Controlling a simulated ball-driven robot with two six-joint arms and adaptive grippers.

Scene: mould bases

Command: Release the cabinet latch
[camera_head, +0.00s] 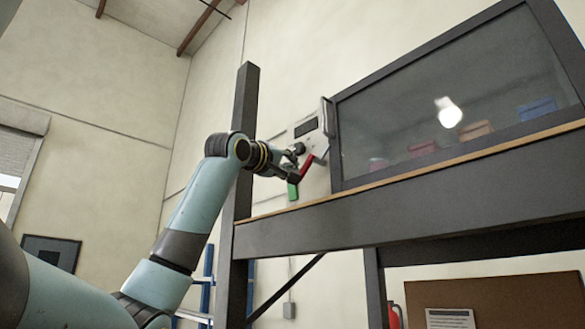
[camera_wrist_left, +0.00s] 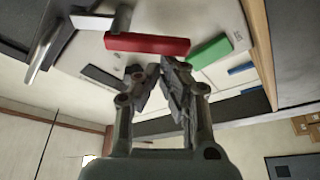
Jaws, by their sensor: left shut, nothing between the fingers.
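The cabinet (camera_head: 450,100) has a dark-framed glass front and sits at the upper right. A pale latch panel (camera_head: 308,127) with a dark display is beside its left edge. A red bar (camera_head: 307,167) slants across the lower part of the panel, with a green block (camera_head: 292,190) below it. My left gripper (camera_head: 295,163) is shut and empty, close to the red bar. The left wrist view shows the fingertips (camera_wrist_left: 153,75) just below the red bar (camera_wrist_left: 147,43), with the green block (camera_wrist_left: 210,51) to the right. I cannot tell whether they touch the bar.
The cabinet stands on a dark shelf with a wooden edge (camera_head: 410,174). A dark upright post (camera_head: 242,150) is close behind my left forearm. Several coloured boxes, one of them blue (camera_head: 537,108), show behind the glass. A blue ladder (camera_head: 207,285) stands below.

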